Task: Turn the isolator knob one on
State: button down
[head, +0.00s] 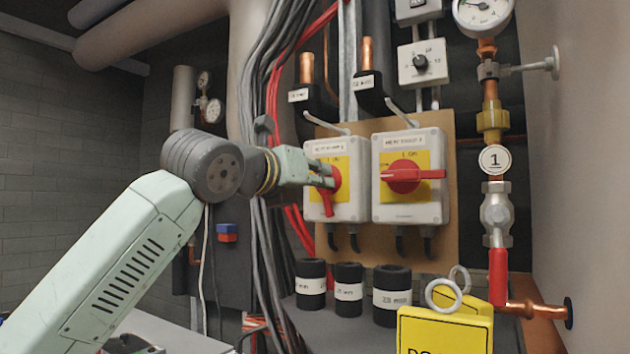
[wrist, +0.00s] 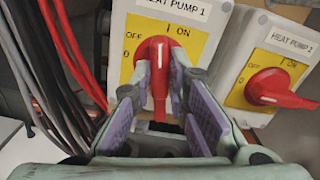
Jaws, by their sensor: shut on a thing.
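The red isolator knob of heat pump 1 (head: 329,198) is on the left white isolator box (head: 348,205), on a yellow plate. In the wrist view, the knob (wrist: 160,52) has its handle upright in the picture, with its white line toward the I ON mark at the top. The 0 OFF mark is on the left of the plate. My gripper (head: 325,178) is shut on the knob, with its purple-padded fingers (wrist: 166,90) on either side of the handle. They hide part of it.
The heat pump 2 box (head: 410,205) is close on the right; its red knob (head: 404,176) lies sideways, its white line toward OFF. Red and grey cables (wrist: 65,60) run on the left. Black labelled pipe sleeves (head: 348,290) stand below.

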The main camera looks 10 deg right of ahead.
jog(key=shift+f+m, duration=0.1)
jog(key=shift+m, duration=1.1)
jog(key=c, duration=1.6)
grip_release()
jog(key=shift+o, duration=0.2)
jog(key=v, duration=1.2)
